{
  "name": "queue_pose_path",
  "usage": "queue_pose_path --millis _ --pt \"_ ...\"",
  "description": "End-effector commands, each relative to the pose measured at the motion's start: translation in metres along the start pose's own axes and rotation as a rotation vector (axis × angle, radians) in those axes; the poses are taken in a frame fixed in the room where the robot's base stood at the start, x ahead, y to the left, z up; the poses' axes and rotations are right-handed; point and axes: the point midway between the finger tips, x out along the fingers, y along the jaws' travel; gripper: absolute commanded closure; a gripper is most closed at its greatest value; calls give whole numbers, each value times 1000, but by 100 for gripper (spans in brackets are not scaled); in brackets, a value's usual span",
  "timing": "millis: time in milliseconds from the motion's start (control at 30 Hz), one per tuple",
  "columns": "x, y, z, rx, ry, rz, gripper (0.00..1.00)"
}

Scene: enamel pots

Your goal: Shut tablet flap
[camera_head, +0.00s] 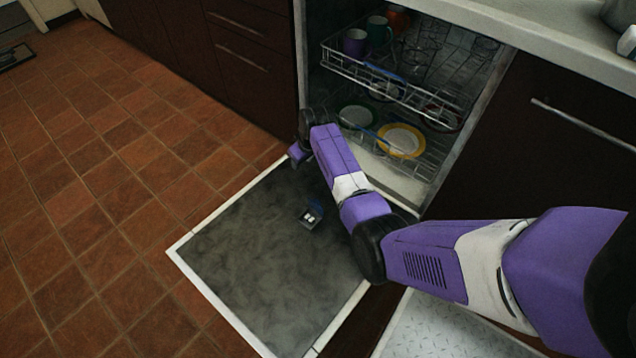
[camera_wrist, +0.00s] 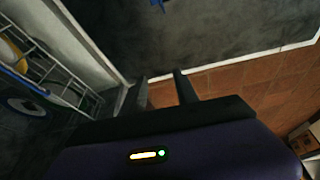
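The tablet compartment (camera_head: 309,217) is a small dark box set in the inner face of the lowered dishwasher door, with white squares showing in it. The tablet flap (camera_head: 317,207) is blue and looks raised at its upper right side. In the wrist view a bit of blue at the top edge (camera_wrist: 158,3) seems to be the same flap, mostly cut off. My gripper (camera_wrist: 160,80) is open and empty, its two dark fingers apart over the door's edge near the tub. In the head view my gripper's fingers are hard to make out, above the compartment in the picture.
The dishwasher door (camera_head: 255,270) lies open and flat with a pale rim. The lower rack (camera_head: 440,150) and upper rack (camera_head: 350,68) hold dishes, including a yellow-rimmed plate (camera_head: 401,140). Tiled floor (camera_head: 110,220) is free to the left. A dark cabinet (camera_head: 560,170) stands at right.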

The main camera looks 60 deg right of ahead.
Motion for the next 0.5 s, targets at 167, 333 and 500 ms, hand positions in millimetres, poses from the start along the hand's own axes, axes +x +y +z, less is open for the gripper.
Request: queue_pose_path --millis 167,333,500 --pt "14 -28 63 -123 -268 10 64" --pt "21 -20 90 -149 -354 22 64" --pt "44 -20 98 -149 -353 20 64"
